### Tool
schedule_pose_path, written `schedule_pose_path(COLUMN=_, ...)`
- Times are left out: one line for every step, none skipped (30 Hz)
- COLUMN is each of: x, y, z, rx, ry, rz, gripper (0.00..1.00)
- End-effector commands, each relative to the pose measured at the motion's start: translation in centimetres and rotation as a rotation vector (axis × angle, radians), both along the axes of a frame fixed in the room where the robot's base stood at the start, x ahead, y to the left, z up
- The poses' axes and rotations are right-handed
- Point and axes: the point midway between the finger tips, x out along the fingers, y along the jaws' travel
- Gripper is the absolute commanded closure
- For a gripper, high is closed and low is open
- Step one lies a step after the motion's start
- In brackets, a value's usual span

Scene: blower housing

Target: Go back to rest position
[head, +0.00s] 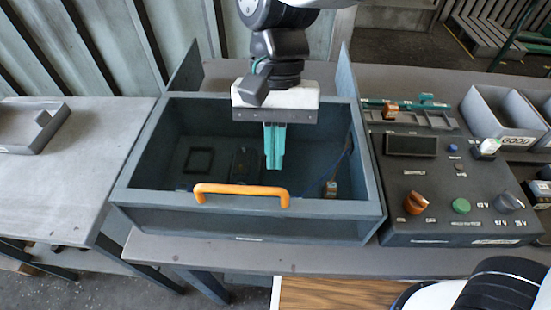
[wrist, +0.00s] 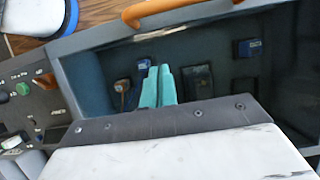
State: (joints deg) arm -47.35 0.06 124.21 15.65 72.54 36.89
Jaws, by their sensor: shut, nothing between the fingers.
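My gripper (head: 275,147) hangs over the open dark blue-grey housing box (head: 250,222), with its teal fingers together and nothing between them. In the wrist view my gripper (wrist: 158,85) points into the box, and the fingers cover part of its floor. An orange handle (head: 241,191) runs along the box's front edge. Inside are a square black frame (head: 198,161), a dark block (head: 245,163) and a small brown connector (head: 330,189) with a blue wire.
A control panel (head: 445,222) with an orange knob, a green button and a grey knob stands right of the box. Grey bins (head: 502,118) are at the far right. A side table (head: 70,185) on the left is mostly clear and holds a grey tray (head: 30,127).

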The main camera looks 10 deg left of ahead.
Motion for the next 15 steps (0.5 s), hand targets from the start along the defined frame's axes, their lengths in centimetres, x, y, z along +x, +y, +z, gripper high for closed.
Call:
schedule_pose_path(x=0.5, y=0.2, z=1.4, rx=0.005, ry=-0.004, rz=0.0, gripper=1.0)
schedule_pose_path(x=0.7, y=0.2, z=2.1, rx=0.006, ry=-0.005, rz=0.0, gripper=1.0)
schedule_pose_path(x=1.2, y=0.1, z=3.0, rx=0.005, ry=-0.005, rz=-0.002, gripper=1.0)
schedule_pose_path(x=1.5, y=0.0, z=3.7, rx=0.006, ry=-0.005, rz=-0.004, gripper=1.0)
schedule_pose_path(x=1.8, y=-0.1, z=4.3, rx=0.004, ry=-0.004, rz=-0.006, gripper=1.0)
schedule_pose_path(x=2.2, y=-0.2, z=5.1, rx=0.004, ry=-0.005, rz=-0.009, gripper=1.0)
schedule_pose_path(x=2.4, y=-0.3, z=5.6, rx=0.003, ry=-0.004, rz=-0.01, gripper=1.0)
schedule_pose_path(x=2.7, y=-0.3, z=6.2, rx=0.003, ry=-0.005, rz=-0.011, gripper=1.0)
schedule_pose_path(x=2.9, y=-0.3, z=6.8, rx=0.002, ry=-0.003, rz=-0.012, gripper=1.0)
schedule_pose_path(x=3.1, y=-0.3, z=7.2, rx=0.003, ry=-0.004, rz=-0.012, gripper=1.0)
schedule_pose_path(x=3.2, y=-0.3, z=7.6, rx=0.002, ry=-0.003, rz=-0.011, gripper=1.0)
schedule_pose_path(x=3.4, y=-0.3, z=8.0, rx=0.002, ry=-0.003, rz=-0.011, gripper=1.0)
schedule_pose_path(x=3.5, y=-0.2, z=8.3, rx=0.002, ry=-0.003, rz=-0.011, gripper=1.0)
schedule_pose_path(x=3.6, y=-0.2, z=8.6, rx=0.002, ry=-0.002, rz=-0.011, gripper=1.0)
schedule_pose_path(x=3.7, y=-0.2, z=8.8, rx=0.001, ry=-0.002, rz=-0.01, gripper=1.0)
